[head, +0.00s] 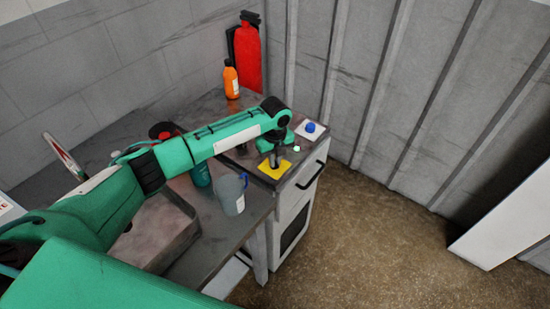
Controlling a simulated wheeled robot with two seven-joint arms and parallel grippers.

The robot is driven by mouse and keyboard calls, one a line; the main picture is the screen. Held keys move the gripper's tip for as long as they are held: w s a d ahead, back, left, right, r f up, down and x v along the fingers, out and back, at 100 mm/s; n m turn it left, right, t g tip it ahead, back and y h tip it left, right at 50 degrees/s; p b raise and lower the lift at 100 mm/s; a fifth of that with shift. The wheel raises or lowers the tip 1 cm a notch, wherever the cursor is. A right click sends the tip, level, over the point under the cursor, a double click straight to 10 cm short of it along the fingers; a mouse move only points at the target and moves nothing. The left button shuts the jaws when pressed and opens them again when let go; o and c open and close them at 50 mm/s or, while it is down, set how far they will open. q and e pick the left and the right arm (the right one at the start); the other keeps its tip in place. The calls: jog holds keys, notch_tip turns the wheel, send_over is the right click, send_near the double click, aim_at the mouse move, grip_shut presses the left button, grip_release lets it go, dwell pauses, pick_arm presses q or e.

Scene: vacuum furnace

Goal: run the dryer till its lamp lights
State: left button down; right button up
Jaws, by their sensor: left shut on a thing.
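The dryer appears to be the white cabinet (294,207) with a dark handle and a dark top. A yellow plate (283,173) lies on its top near the front edge. A small pale green lamp (297,149) is beside it and looks lit. A blue button (310,127) sits on a white plate further right. My left gripper (274,161) points down over the yellow plate, shut on a small dark part there; the fingers hide most of it. My right gripper is not in view.
A grey jug with a blue handle (231,194), a teal bottle (201,174) and a grey tray (181,240) stand on the bench left of the cabinet. An orange bottle (231,82) and a red extinguisher (247,60) are behind.

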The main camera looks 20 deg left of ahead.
pick_arm(q)
jog(key=n+p, duration=0.1)
jog(key=n, duration=0.1)
jog(key=n+p, duration=0.2)
jog(key=shift+w+d+r+n, duration=0.1)
jog(key=shift+r+n, duration=0.1)
jog(key=shift+n, duration=0.2)
jog(key=n+p, duration=0.2)
jog(key=n, duration=0.2)
jog(key=shift+w+p, duration=0.1)
jog(key=shift+p, duration=0.3)
jog(key=shift+f+n+p, duration=0.1)
jog(key=shift+n+p, duration=0.5)
jog(key=shift+n, duration=0.6)
jog(key=shift+w, duration=0.1)
jog(key=c, duration=1.6)
grip_release()
jog(key=shift+o, duration=0.5)
